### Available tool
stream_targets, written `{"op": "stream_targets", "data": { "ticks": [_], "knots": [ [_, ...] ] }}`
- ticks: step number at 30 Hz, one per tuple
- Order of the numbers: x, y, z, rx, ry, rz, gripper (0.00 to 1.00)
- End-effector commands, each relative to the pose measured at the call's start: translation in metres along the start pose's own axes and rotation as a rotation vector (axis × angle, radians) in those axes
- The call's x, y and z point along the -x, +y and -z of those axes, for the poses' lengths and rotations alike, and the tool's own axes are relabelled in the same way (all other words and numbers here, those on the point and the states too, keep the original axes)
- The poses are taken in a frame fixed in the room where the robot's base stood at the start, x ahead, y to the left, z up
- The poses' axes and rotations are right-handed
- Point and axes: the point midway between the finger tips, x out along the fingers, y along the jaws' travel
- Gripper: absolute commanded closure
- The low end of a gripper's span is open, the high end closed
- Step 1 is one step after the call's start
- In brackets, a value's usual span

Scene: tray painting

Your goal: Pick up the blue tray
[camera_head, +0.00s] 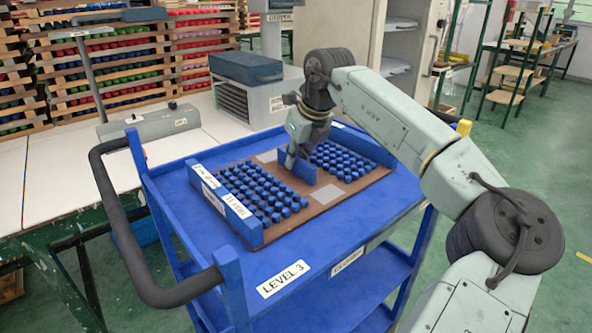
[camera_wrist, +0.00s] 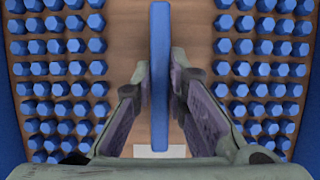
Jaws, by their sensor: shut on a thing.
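The blue tray (camera_head: 326,196) has a brown base, blue end walls and rows of blue hexagonal pieces on both halves. It lies on the top of a blue cart. An upright blue handle plate (camera_head: 304,172) runs across its middle, and it also shows in the wrist view (camera_wrist: 160,50). My gripper (camera_head: 292,160) points down at the tray's middle and is shut on this plate. In the wrist view its two fingers (camera_wrist: 160,88) stand on either side of the plate. The tray appears to rest on the cart top.
The blue cart (camera_head: 187,178) has a black push handle (camera_head: 130,250) at the left and a "LEVEL 3" label in front. A white bench (camera_head: 60,165) with a grey device (camera_head: 150,124) stands at the left. Racks of coloured pieces (camera_head: 110,70) stand behind. Green floor is free at the right.

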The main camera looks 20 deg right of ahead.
Motion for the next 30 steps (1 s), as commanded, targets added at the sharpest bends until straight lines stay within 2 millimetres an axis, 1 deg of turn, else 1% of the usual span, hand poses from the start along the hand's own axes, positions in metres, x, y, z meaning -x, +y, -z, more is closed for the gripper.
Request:
{"op": "stream_targets", "data": {
  "ticks": [17,26,30],
  "knots": [
    [0.0,0.0005,0.0,0.001,0.001,-0.001,1.0],
    [0.0025,0.0005,-0.0016,0.001,-0.003,0.001,1.0],
    [0.0076,0.0003,-0.0039,0.002,-0.003,0.002,1.0]
  ]
}}
